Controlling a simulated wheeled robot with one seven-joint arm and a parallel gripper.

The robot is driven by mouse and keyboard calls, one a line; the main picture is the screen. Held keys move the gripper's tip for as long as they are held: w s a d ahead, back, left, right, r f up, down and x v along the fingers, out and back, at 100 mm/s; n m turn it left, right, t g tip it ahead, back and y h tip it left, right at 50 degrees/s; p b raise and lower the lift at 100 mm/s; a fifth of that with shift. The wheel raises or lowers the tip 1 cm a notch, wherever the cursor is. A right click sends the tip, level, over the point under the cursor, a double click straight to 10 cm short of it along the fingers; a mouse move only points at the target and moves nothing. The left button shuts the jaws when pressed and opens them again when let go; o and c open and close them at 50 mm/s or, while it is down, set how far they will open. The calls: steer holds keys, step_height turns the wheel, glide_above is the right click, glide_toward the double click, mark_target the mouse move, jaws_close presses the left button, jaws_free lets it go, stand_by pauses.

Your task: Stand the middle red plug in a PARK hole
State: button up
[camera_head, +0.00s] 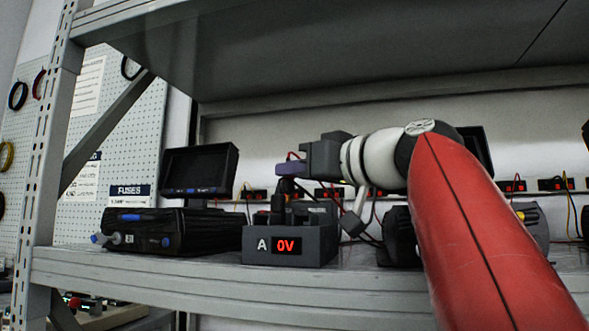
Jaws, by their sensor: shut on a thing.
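My gripper (287,171) reaches in from the right, above the dark box marked "A" with a red "0V" display (289,246). Its jaws are shut on a small plug, mostly hidden by the fingers, with a red lead (293,155) looping above it. A dark part with an orange tint (285,186) shows just below the fingers, over the box top. I cannot tell if it touches the box. No PARK label or hole can be made out, and the other plugs cannot be told apart.
A black unit (160,232) with a blue knob sits left of the box, and a dark monitor (200,170) stands behind. Small red-lit modules (515,186) and wires line the back. The upper shelf (300,50) hangs overhead. A slotted post (45,150) bounds the left.

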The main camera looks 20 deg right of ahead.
steer(key=shift+w+d+f, duration=0.35)
steer(key=shift+d+f, duration=0.05)
steer(key=shift+d+r+p, duration=0.2)
steer(key=shift+r+p, duration=0.6)
steer(key=shift+r, duration=0.15)
steer(key=shift+s+a+r, duration=0.1)
steer(key=shift+s+a, duration=0.05)
steer(key=shift+a, duration=0.15)
steer(key=shift+f+b, duration=0.9)
steer(key=shift+b, duration=0.25)
stand_by(1.7)
steer(key=shift+f, duration=0.15)
stand_by(0.4)
steer(key=shift+d+r+p, duration=0.2)
steer(key=shift+r+p, duration=0.6)
steer(key=shift+r, duration=0.25)
